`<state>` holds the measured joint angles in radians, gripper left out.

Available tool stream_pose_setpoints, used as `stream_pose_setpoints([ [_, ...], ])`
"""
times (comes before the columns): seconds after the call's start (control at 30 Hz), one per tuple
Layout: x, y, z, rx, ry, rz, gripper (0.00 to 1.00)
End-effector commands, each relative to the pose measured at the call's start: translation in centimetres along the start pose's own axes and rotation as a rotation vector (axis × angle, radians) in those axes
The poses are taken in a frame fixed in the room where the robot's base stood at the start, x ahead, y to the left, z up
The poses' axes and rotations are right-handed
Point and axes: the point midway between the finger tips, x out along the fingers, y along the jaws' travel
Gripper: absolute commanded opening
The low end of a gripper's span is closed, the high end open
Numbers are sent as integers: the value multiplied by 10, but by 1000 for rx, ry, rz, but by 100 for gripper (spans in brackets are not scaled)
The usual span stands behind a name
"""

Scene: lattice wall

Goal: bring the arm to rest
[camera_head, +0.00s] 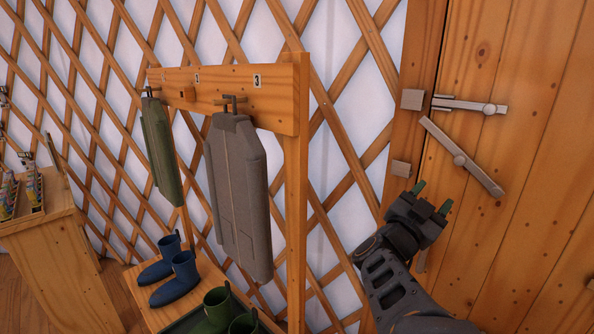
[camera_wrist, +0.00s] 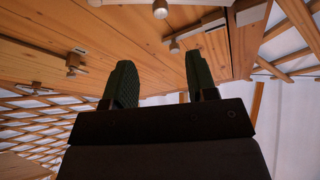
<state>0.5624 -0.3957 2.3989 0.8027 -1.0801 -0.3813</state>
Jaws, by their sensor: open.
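My gripper (camera_head: 432,197) is at the right of the head view, raised in front of the wooden door (camera_head: 520,150). Its two green-tipped fingers stand apart with nothing between them. In the wrist view the open fingers of my gripper (camera_wrist: 155,90) point toward wooden boards, with a clear gap between them. My dark arm (camera_head: 390,285) reaches up from the bottom of the head view. The gripper is below the metal door latch (camera_head: 462,158), and a gap shows between them in the picture.
A coat rack (camera_head: 275,90) against the lattice wall holds a grey garment (camera_head: 238,195) and a green garment (camera_head: 160,155). Blue boots (camera_head: 178,278) and green boots (camera_head: 217,310) stand below. A wooden cabinet (camera_head: 50,265) is at left. Another metal bar (camera_head: 470,104) is higher on the door.

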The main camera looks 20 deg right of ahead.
Motion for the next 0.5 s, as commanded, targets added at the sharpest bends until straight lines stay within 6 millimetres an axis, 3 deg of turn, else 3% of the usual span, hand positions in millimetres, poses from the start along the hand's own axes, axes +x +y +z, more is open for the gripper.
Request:
stream_pose_setpoints([
  [0.13, 0, -3, 0, 2, -10, -12, 52],
  [0.23, -3, -21, 4, 10, -73, -81, 52],
  [0.37, -23, -72, 19, 17, -273, -288, 52],
  [0.5, -81, -133, 40, -31, -599, -584, 52],
])
